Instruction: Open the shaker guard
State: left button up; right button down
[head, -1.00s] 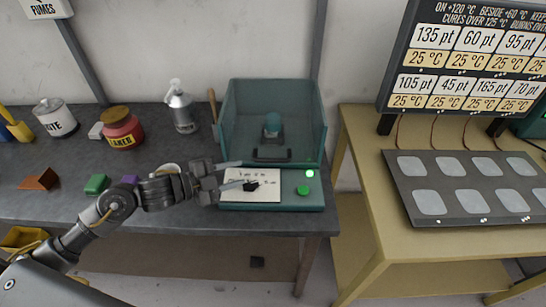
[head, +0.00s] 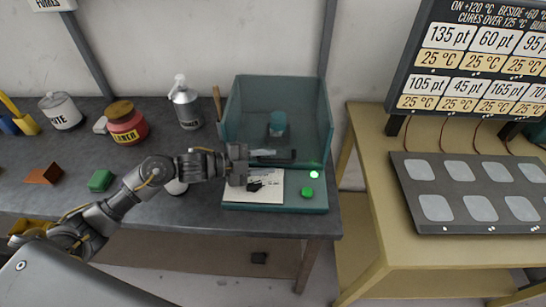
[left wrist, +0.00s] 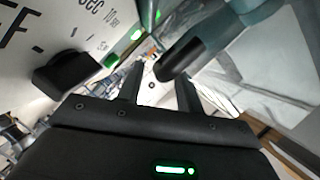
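The shaker guard (head: 300,115) is a see-through teal box on a teal base, standing down around a small teal cup (head: 277,122). A dark bar handle (head: 285,155) runs along its low front; it also shows in the left wrist view (left wrist: 200,45). My left gripper (head: 262,157) is at the left end of the handle, partly covering it. In the left wrist view its two fingers (left wrist: 160,88) are apart, and the handle's end lies by their tips. Whether the fingers straddle the bar I cannot tell. My right gripper is not in view.
Jars and a pump bottle (head: 185,105) stand left. A yellow table (head: 375,215) with a grey plate is right.

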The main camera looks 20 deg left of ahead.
pick_arm(q)
jog(key=shift+x, duration=1.25)
jog(key=shift+f, duration=0.1)
grip_shut()
